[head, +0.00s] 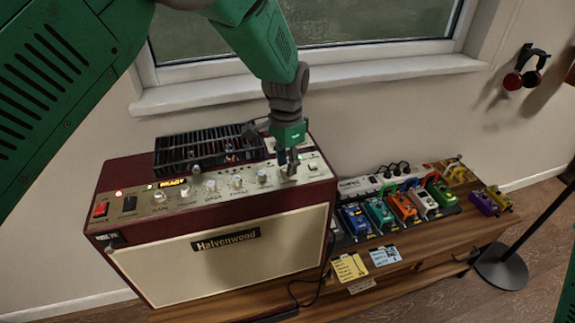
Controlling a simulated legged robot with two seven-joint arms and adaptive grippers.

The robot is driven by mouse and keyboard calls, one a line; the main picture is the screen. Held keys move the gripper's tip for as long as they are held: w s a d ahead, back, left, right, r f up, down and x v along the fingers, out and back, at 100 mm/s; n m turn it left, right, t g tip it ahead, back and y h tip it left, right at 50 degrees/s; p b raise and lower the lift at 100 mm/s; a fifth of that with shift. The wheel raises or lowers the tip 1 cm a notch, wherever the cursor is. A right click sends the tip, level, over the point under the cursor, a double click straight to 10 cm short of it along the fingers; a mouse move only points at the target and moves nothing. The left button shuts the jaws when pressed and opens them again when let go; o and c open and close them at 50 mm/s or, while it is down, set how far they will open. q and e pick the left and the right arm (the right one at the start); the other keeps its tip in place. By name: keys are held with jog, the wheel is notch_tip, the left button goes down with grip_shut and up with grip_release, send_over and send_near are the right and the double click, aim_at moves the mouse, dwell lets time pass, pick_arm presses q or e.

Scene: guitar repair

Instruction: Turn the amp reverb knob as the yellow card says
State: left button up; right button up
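The amp (235,265) is dark red with a cream front marked "Halvenwood" and stands on a wooden bench. Its top panel has a row of white knobs, including one at the middle (237,182) and one to its right (262,176). My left gripper (289,170) points down at the right end of this row, its fingertips at the panel. They cover the spot there, so the knob under them and their opening are unclear. The yellow card (349,268) hangs at the bench's front edge, right of the amp. Its writing is too small to read. My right gripper is out of view.
A black slotted unit (208,150) lies on the amp behind the knobs. A red switch (101,209) is at the panel's left end. Several colourful pedals (402,207) stand right of the amp. A blue card (385,256) is beside the yellow one. A window is behind.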

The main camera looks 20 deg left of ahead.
pick_arm(q)
notch_tip(320, 180, up, 11)
dwell(0.3)
jog(key=shift+w, duration=0.1)
